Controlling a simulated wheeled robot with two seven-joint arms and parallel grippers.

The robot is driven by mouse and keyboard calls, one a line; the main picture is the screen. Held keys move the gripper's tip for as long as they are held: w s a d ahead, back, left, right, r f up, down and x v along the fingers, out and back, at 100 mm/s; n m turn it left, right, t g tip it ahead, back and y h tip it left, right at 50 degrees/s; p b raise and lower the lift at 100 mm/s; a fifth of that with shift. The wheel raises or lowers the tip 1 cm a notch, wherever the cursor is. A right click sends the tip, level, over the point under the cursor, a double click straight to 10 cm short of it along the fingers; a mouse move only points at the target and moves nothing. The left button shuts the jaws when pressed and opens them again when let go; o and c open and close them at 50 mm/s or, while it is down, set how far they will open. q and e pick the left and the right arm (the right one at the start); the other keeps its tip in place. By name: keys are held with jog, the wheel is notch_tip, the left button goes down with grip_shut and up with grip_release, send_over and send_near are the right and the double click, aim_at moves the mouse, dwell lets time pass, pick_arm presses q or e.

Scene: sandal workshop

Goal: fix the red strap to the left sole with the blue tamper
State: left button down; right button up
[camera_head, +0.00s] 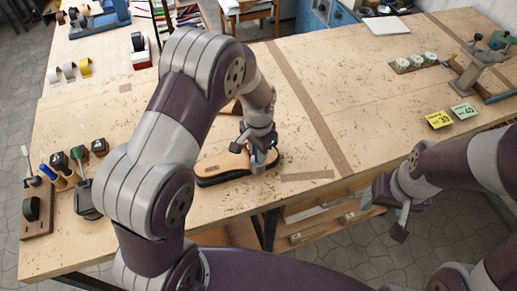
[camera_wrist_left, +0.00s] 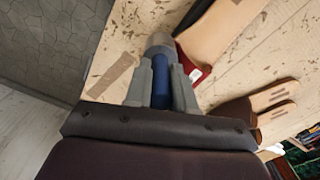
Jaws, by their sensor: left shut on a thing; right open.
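A tan sole (camera_head: 220,164) with a dark underside lies near the front edge of the bench, and part of it shows in the left wrist view (camera_wrist_left: 218,27). The red strap (camera_wrist_left: 192,66) shows in the left wrist view at the sole's edge; in the head view my gripper mostly hides it. My left gripper (camera_head: 258,146) points down over the sole's right end. It is shut on the blue tamper (camera_wrist_left: 161,88), whose grey head (camera_wrist_left: 159,43) is beside the red strap; I cannot tell whether they touch. My right gripper (camera_head: 392,215) is open and empty, off the bench's front edge.
Tools in a wooden holder (camera_head: 37,208) and small dark containers stand at the left. Tape rolls (camera_head: 70,71) are at the back left. Yellow and green cards (camera_head: 439,120) and a press (camera_head: 478,65) are at the right. The bench between is mostly clear.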

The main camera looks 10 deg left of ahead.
pick_arm(q)
notch_tip(320, 180, up, 3)
jog(key=shift+w+f+p, duration=0.1)
jog(key=shift+f+p, duration=0.1)
jog(key=shift+p, duration=0.3)
jog(key=shift+f, duration=0.1)
jog(key=shift+s, duration=0.2)
notch_tip(320, 180, up, 6)
jog(key=p, duration=0.4)
jog(key=shift+p, duration=0.4)
pick_arm(e)
notch_tip(320, 180, up, 7)
pick_arm(q)
jog(key=shift+w, duration=0.1)
pick_arm(e)
jog(key=shift+f, duration=0.1)
